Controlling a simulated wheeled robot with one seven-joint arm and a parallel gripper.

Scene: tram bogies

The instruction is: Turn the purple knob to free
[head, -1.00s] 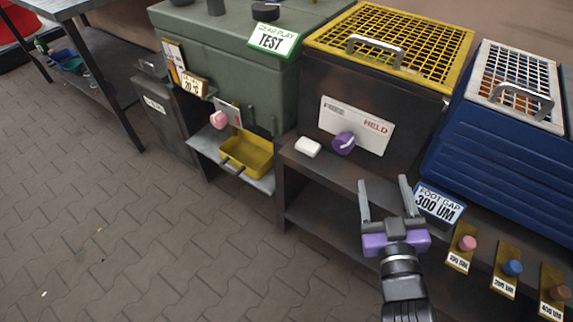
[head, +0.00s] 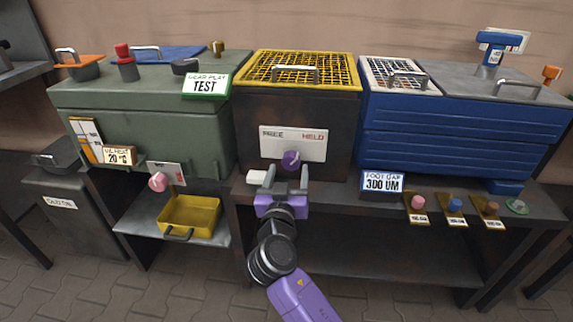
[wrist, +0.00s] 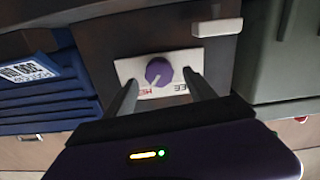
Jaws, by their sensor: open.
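The purple knob (head: 290,160) sits on a white plate (head: 310,143) on the front of the dark box with the yellow grille lid. The plate reads FREE at left and HELD in red at right. The knob's pale pointer mark leans toward HELD. In the wrist view, which is upside down, the knob (wrist: 159,71) shows between my fingertips, its mark toward the red word. My gripper (head: 287,172) is open and empty, just in front of and slightly below the knob. I cannot tell whether a finger touches it.
A white block (head: 257,177) lies on the ledge just left of my gripper. A FOOT GAP sign (head: 382,183) stands to the right. A pink knob (head: 158,181) and a yellow tray (head: 189,216) are at left. A blue box (head: 450,135) stands at right.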

